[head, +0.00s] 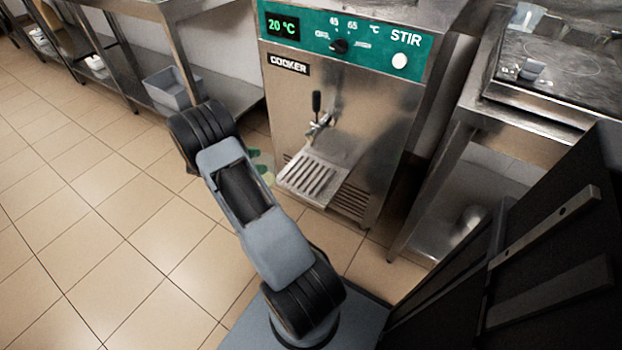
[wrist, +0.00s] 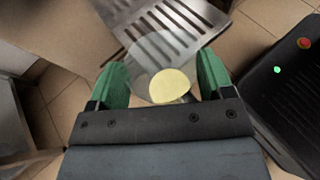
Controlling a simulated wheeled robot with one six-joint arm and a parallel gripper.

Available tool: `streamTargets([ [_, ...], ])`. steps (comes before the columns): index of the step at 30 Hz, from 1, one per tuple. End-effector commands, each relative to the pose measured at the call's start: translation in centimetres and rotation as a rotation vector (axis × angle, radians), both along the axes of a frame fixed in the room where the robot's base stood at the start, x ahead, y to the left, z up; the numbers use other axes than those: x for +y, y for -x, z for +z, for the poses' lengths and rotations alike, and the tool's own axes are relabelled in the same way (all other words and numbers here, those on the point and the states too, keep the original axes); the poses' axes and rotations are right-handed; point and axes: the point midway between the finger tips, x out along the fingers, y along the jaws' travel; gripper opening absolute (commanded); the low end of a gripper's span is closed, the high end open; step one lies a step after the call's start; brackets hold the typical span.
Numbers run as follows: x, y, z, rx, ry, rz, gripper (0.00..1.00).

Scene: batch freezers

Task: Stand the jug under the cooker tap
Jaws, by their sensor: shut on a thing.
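The cooker (head: 335,95) has a green panel reading 20 °C. Its tap (head: 319,122) sticks out from the steel front above a slotted drip tray (head: 312,180). In the wrist view the tray (wrist: 180,25) lies just beyond my gripper. My gripper (wrist: 165,78) has green fingers, shut on a clear jug (wrist: 150,52) with a pale yellow round area inside it. The jug is at the near edge of the tray in that view; I cannot tell whether it touches it. In the head view my arm hides most of the gripper and jug.
A steel table with a lower shelf holding a grey bin (head: 172,88) stands left of the cooker. A steel counter (head: 535,110) with a dark top stands at the right. Tiled floor (head: 110,210) lies open at the left.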

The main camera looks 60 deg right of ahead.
Motion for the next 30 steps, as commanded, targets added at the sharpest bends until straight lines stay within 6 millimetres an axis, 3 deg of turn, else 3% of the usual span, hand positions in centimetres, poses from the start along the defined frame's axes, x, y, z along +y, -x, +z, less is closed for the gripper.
streamTargets([
  [18, -11.8, 8.9, -0.6, -0.001, 0.001, -0.023, 0.37],
  [24, -13.8, 10.3, -0.5, -0.002, 0.001, -0.020, 0.37],
  [30, -14.3, 10.7, -0.6, -0.001, 0.001, -0.019, 0.37],
])
